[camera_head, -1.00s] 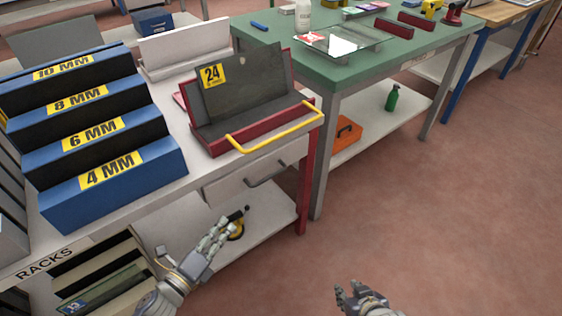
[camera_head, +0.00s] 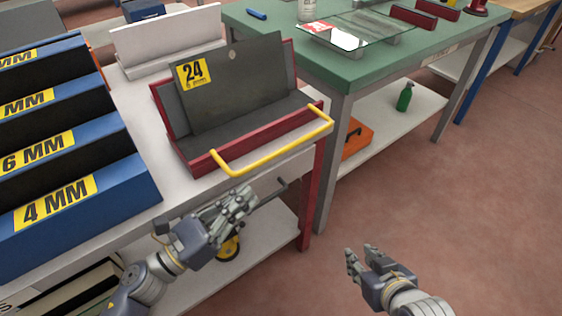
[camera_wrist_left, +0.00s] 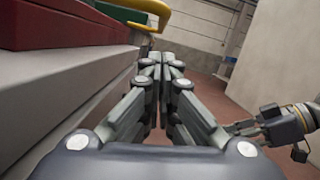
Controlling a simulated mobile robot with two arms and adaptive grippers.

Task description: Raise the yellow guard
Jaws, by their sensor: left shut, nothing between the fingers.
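The yellow guard (camera_head: 278,150) is a bent bar along the front of a red-edged tray (camera_head: 193,158) on the white bench. It is lowered, jutting out past the bench's front edge. A dark plate marked 24 (camera_head: 245,85) leans in the tray. My left gripper (camera_head: 250,196) is shut and empty, below and in front of the guard, not touching it. In the left wrist view its closed fingers (camera_wrist_left: 163,60) point forward, with part of the yellow guard (camera_wrist_left: 150,12) above them. My right gripper (camera_head: 359,249) is open and empty over the floor at right.
A blue stepped rack (camera_head: 80,215) with thickness labels stands left on the bench. A drawer handle (camera_head: 262,198) is close to my left gripper. A green table (camera_head: 350,70) holding a glass sheet stands behind. The red floor at right is clear.

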